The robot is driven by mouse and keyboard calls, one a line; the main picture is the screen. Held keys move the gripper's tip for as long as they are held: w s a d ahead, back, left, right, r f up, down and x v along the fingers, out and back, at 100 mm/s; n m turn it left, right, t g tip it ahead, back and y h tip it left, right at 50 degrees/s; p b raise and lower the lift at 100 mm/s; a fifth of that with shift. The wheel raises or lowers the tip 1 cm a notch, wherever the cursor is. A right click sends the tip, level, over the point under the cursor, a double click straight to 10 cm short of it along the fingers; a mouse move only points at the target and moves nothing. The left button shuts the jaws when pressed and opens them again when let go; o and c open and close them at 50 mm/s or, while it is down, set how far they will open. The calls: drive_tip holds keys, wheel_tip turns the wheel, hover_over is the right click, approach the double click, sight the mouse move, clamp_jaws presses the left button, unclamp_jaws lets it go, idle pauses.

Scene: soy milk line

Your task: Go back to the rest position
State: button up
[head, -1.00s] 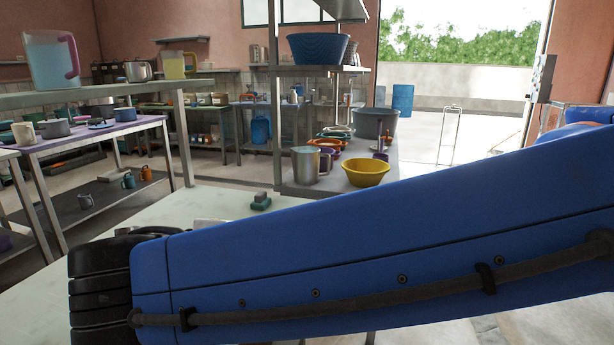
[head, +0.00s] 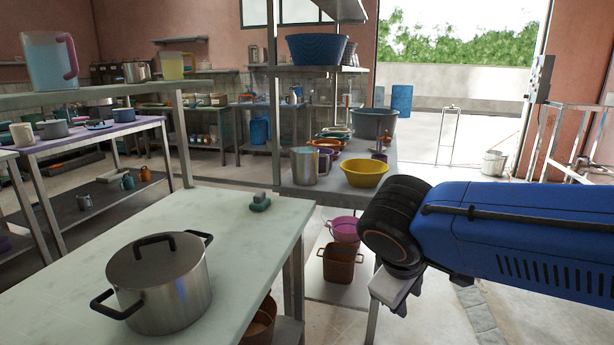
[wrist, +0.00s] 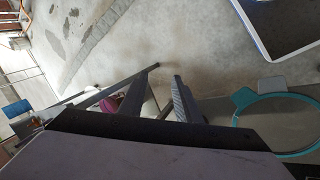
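My gripper (wrist: 167,78) shows in the wrist view with its two fingers apart and nothing held between them. It hangs over bare floor. In the head view my blue arm reaches in from the right, its black joint right of the near table; the fingers cannot be made out there.
A lidded steel pot (head: 160,290) and a green-grey sponge (head: 260,203) are on the near pale table (head: 235,240). A yellow bowl (head: 364,174) and a steel jug (head: 305,166) stand on the shelf unit. A brown bucket (head: 339,264) is below. Floor is open toward the doorway.

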drive_tip(key=s+d+f+m+y, duration=0.3)
drive_tip(key=s+d+f+m, duration=0.3)
drive_tip(key=s+d+m, duration=0.2)
drive_tip(key=shift+d+f, duration=0.3)
drive_tip(key=shift+d, duration=0.8)
drive_tip(key=shift+s, duration=0.1)
